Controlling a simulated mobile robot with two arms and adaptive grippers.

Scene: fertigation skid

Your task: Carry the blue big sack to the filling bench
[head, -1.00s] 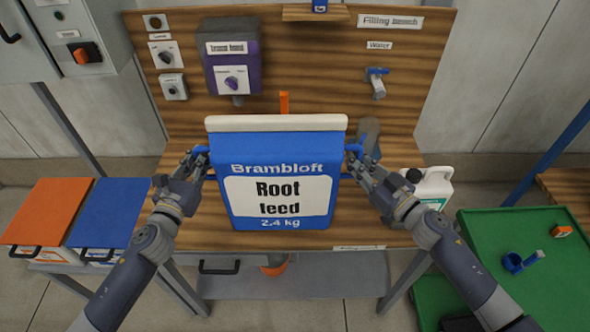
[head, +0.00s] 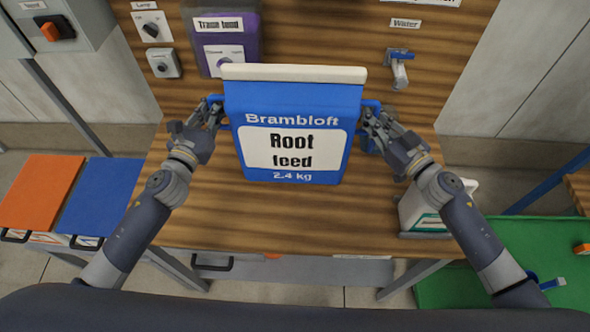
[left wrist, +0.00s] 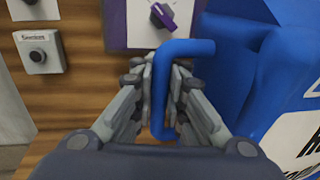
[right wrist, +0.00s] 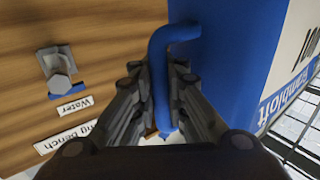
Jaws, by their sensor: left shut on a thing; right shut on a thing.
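The blue big sack (head: 292,100), labelled Brambloft Root feed 2.4 kg, has a cream top band and is upright between my two grippers. My left gripper (head: 212,112) is shut on its left blue handle, which shows between the fingers in the left wrist view (left wrist: 165,90). My right gripper (head: 370,115) is shut on its right blue handle, seen in the right wrist view (right wrist: 160,85). The sack is in front of the wooden filling bench (head: 230,220) and overlaps its top. I cannot tell whether its base touches the bench.
A purple dosing box (head: 222,40) and a blue water tap (head: 400,62) are on the back panel. A white container (head: 425,210) stands at the bench's right, partly behind my right arm. Orange (head: 40,190) and blue (head: 100,195) lidded bins are left. A green surface (head: 560,250) is right.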

